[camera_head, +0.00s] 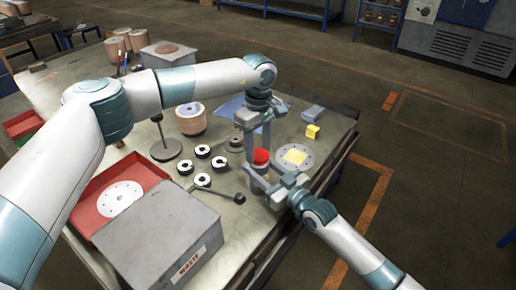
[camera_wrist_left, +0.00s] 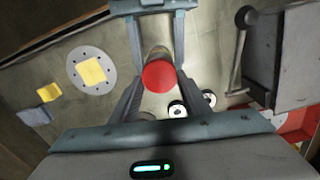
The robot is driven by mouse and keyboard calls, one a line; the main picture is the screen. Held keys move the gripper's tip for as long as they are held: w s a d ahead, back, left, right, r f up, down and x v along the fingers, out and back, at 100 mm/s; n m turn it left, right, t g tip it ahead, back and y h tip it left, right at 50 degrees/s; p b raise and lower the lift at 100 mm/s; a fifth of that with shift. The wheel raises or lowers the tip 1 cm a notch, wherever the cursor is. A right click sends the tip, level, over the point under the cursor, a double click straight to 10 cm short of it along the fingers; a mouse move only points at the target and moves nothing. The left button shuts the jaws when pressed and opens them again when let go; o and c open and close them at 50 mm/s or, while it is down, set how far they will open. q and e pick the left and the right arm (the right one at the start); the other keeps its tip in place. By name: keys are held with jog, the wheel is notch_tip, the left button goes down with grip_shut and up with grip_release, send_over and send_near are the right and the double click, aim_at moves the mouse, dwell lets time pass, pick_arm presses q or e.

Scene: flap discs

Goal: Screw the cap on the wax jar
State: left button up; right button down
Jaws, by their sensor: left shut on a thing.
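The red cap (camera_head: 261,156) is between the fingertips of my left gripper (camera_head: 256,152), which comes down on it from above. In the left wrist view the cap (camera_wrist_left: 159,77) faces the camera, with my left gripper's fingers shut on its sides. The wax jar (camera_wrist_left: 158,54) shows as a brownish cylinder just beyond the cap; the cap hides its rim, so I cannot tell whether the threads engage. My right gripper (camera_head: 262,177) reaches in from the lower right, its fingers closed around the jar's sides. It also shows at the top of the left wrist view (camera_wrist_left: 158,40).
A grey flap disc plate (camera_head: 281,162) with a yellow square lies right of the jar. Several black-and-white rings (camera_head: 202,152) and a dark-handled tool (camera_head: 226,193) lie left. A grey waste box (camera_head: 160,232) and red tray (camera_head: 88,193) stand front left. The table edge is close on the right.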

pick_arm(q)
jog(key=m, duration=0.4)
jog(key=shift+w+m, duration=0.1)
jog(key=shift+m, duration=0.2)
jog(key=m, duration=0.4)
jog(key=shift+d, duration=0.1)
jog(key=m, duration=0.4)
jog(key=shift+d+m, duration=0.1)
jog(key=shift+m, duration=0.2)
jog(key=m, duration=0.3)
jog(key=shift+m, duration=0.4)
jog(key=o, duration=1)
jog(key=shift+d, duration=0.1)
jog(key=shift+r, duration=2.2)
